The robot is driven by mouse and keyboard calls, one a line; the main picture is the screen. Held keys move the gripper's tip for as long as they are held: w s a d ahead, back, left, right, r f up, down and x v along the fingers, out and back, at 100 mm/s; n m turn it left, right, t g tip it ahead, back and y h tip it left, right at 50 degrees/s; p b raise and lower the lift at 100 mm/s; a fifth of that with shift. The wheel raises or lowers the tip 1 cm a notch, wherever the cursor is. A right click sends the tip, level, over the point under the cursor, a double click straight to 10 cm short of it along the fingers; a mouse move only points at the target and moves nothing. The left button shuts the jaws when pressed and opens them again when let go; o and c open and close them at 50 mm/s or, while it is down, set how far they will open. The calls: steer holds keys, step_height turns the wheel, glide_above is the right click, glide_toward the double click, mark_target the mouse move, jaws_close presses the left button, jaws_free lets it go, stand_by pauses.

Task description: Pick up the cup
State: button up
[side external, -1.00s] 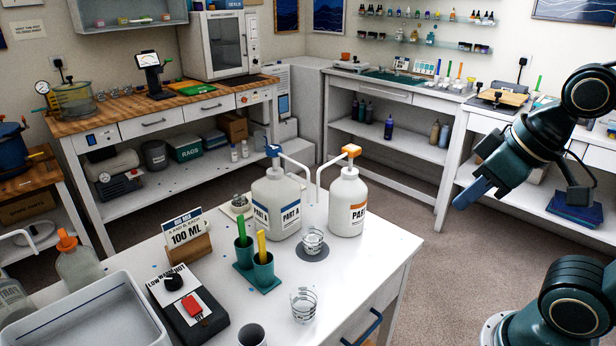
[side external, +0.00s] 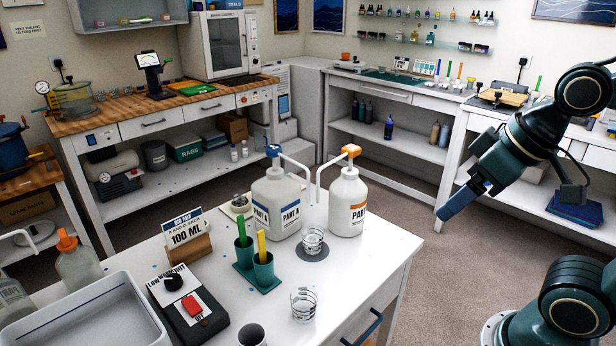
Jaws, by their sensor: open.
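A clear graduated cup (side external: 312,241) stands upright on a dark round pad (side external: 313,254), in front of the two pump bottles. A second clear graduated cup (side external: 303,304) stands near the table's front edge. A third cup-like vessel with a dark inside (side external: 252,336) is cut off at the bottom of the picture. I cannot tell which one the task means. My gripper (side external: 444,213) is open and empty, in the air to the right of the white table, well apart from all the cups. Its two blue fingers overlap from this side.
Bottles Part A (side external: 277,207) and Part B (side external: 348,203) stand behind the cups with spouts reaching over. Left of the cups are a teal holder (side external: 258,279) with green and yellow sticks, a hot plate (side external: 190,307) and a grey tray (side external: 85,328). The table's right corner is clear.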

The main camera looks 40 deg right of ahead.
steer(key=w+f+m, duration=0.1)
steer(key=w+f, duration=0.1)
steer(key=w, duration=0.7)
steer(key=m+h, duration=0.1)
glide_toward(319, 232)
steer(key=shift+s+a+r, duration=0.6)
steer(key=shift+a, duration=0.2)
steer(key=shift+s+a+r, duration=0.55)
steer(key=shift+a, duration=0.3)
steer(key=shift+f, duration=0.1)
steer(key=shift+x, duration=3.85)
steer(key=shift+w+d+f, duration=0.15)
steer(key=shift+w+f, duration=0.1)
steer(key=shift+w, duration=0.05)
